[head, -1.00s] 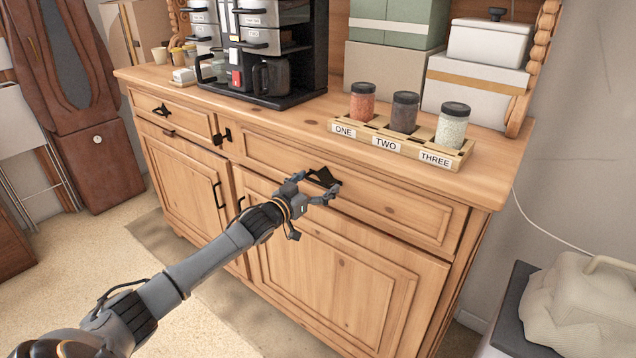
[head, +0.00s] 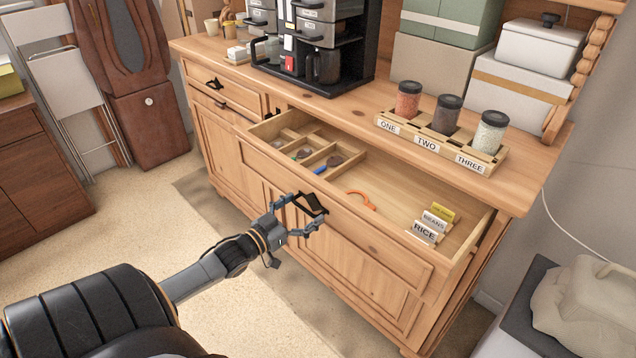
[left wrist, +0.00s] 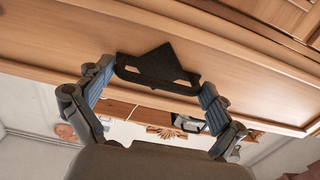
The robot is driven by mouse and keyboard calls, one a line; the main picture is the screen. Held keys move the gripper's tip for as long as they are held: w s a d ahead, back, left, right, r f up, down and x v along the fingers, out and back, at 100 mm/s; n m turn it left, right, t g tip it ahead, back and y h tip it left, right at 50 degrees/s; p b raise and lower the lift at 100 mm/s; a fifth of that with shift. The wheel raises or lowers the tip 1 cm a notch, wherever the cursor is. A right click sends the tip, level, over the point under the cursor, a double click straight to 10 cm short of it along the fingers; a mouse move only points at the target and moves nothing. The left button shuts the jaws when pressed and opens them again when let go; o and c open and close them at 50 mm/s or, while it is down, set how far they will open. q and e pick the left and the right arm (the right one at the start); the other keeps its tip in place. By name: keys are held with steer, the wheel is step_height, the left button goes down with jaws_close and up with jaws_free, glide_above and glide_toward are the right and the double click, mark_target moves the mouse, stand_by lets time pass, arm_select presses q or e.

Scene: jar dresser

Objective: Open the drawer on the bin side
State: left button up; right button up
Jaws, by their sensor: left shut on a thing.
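The right-hand wooden drawer (head: 345,215) of the dresser is pulled well out, on the side of the bin-like grey container (head: 515,325). Its black cup handle (head: 313,203) is on the front face. My left gripper (head: 300,222) is at this handle. In the left wrist view the handle (left wrist: 157,68) sits between my two fingers, which close on its ends. Inside the drawer are small divided compartments, an orange hooked item (head: 362,199) and cards reading RICE (head: 425,232) and BEANS (head: 436,221). My right gripper is out of view.
On the dresser top (head: 365,103) stand a coffee maker (head: 320,45), a rack with three jars (head: 440,140) and boxes. The left drawer (head: 225,93) is closed. Open floor lies in front at the left.

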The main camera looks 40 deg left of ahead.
arm_select(q)
steer(key=s+p, duration=0.1)
steer(key=s, duration=0.3)
steer(key=shift+a+r, duration=0.1)
steer(key=shift+a, duration=0.05)
steer(key=shift+s+p, duration=0.5)
steer(key=shift+s, duration=0.3)
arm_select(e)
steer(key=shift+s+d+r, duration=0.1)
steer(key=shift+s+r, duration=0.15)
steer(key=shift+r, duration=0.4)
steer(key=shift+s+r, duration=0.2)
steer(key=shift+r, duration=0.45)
arm_select(q)
steer(key=o, duration=1.3)
steer(key=shift+o, duration=0.2)
steer(key=s+a, duration=0.1)
steer(key=s, duration=1.1)
steer(key=shift+f, duration=0.2)
